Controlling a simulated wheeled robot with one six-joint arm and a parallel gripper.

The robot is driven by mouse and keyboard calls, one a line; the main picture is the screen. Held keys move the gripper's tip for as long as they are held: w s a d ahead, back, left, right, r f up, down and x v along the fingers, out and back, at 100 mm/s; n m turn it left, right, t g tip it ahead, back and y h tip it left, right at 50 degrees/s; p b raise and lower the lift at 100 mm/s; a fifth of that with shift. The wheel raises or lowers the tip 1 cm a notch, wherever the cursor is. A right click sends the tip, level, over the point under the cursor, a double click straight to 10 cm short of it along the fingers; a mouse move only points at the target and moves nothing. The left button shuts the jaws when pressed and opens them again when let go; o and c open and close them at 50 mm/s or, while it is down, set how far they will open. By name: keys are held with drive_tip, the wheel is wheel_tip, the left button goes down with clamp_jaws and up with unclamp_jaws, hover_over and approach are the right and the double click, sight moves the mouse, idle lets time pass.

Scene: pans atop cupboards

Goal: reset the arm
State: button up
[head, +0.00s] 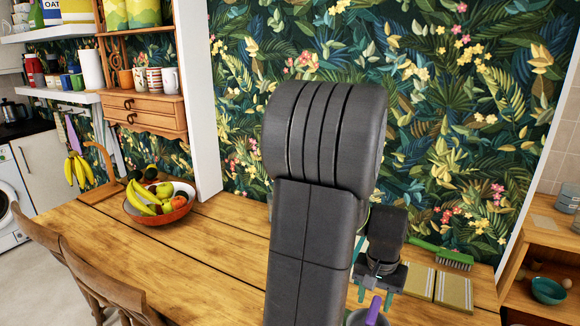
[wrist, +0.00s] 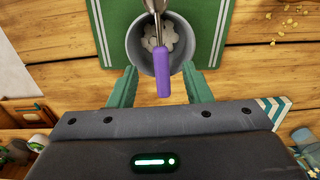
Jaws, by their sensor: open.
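My gripper (wrist: 160,76) is open, with its two green fingers apart in the wrist view. A grey cup (wrist: 134,47) stands on a green mat (wrist: 112,20) just beyond the fingertips. A utensil with a purple handle (wrist: 163,78) and metal upper part leans in the cup, its handle over the near rim. Pale pieces (wrist: 172,35) lie inside the cup. I cannot tell whether the fingers touch the cup. In the head view my gripper (head: 374,294) is low behind my dark arm, above the cup (head: 360,319) and purple handle (head: 373,309).
The wooden table (head: 215,270) is clear at its middle left. A fruit bowl (head: 170,212) stands at the back left. A green brush (head: 442,255) and two striped cloths (head: 453,291) lie to the right. Chairs (head: 85,280) stand at the left. Crumbs (wrist: 286,22) lie right of the mat.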

sight(369, 323)
wheel_tip(369, 323, down, 8)
drive_tip(key=shift+f+b, duration=0.2)
drive_tip(key=shift+b, duration=0.25)
drive_tip(key=shift+r+p, duration=0.45)
drive_tip(key=shift+r, duration=1.2)
drive_tip(key=shift+f, duration=0.1)
